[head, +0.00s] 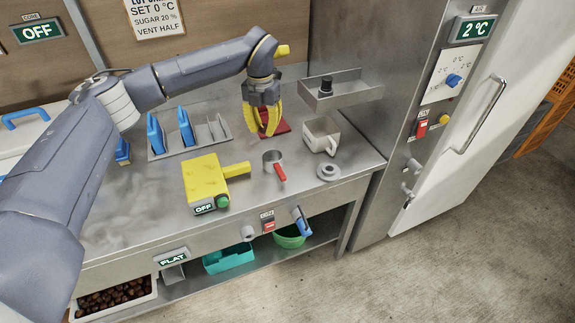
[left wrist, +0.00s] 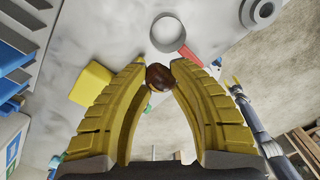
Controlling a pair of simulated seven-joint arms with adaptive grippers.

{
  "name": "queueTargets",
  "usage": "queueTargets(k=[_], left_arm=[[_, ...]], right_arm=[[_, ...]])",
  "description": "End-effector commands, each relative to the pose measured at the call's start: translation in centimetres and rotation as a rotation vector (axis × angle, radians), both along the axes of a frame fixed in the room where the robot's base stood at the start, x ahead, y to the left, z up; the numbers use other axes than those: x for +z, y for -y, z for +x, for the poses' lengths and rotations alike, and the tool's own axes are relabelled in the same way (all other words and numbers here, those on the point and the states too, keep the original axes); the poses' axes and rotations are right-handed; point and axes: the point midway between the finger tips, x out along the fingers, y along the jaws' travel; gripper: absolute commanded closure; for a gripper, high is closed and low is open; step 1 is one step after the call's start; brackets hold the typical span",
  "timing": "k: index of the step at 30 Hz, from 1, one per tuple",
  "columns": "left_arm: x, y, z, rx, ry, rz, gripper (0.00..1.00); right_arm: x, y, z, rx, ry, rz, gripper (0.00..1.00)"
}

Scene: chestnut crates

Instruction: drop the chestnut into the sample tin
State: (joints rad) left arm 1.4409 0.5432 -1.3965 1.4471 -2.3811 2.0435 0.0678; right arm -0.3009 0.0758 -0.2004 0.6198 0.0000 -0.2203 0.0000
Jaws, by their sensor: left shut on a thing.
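My left gripper (head: 267,132) is above the steel bench, its yellow fingers pointing down. In the left wrist view its fingertips (left wrist: 160,80) are closed on a brown chestnut (left wrist: 160,75); the fingers hide the chestnut in the head view. A small round metal cup with a red handle (head: 272,158), which looks like the sample tin, stands upright on the bench. In the left wrist view this cup (left wrist: 168,33) shows just beyond the fingertips, apart from the chestnut. What looks like my right gripper (left wrist: 234,90) shows small at the right of that view, its jaws unclear.
A yellow box (head: 203,180) stands left of the cup. A white handled container (head: 321,134) and a grey ring (head: 328,171) stand to its right. A rack with blue panels (head: 213,142) is behind left. A metal shelf (head: 345,92) juts out at right.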

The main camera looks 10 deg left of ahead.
Motion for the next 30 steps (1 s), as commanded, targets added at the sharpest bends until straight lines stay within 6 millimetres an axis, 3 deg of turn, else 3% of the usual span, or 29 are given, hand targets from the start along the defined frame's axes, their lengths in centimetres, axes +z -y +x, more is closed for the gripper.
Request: queueTargets(k=[18,30], left_arm=[[-5.0,0.0,0.0,0.005,-0.003,-0.001,0.93],[-5.9,0.0,0.0,0.004,0.0,-0.001,0.93]], right_arm=[[0.0,0.5,0.4,0.001,0.005,-0.005,0.56],[0.0,0.7,0.2,0.001,0.002,-0.007,0.56]])
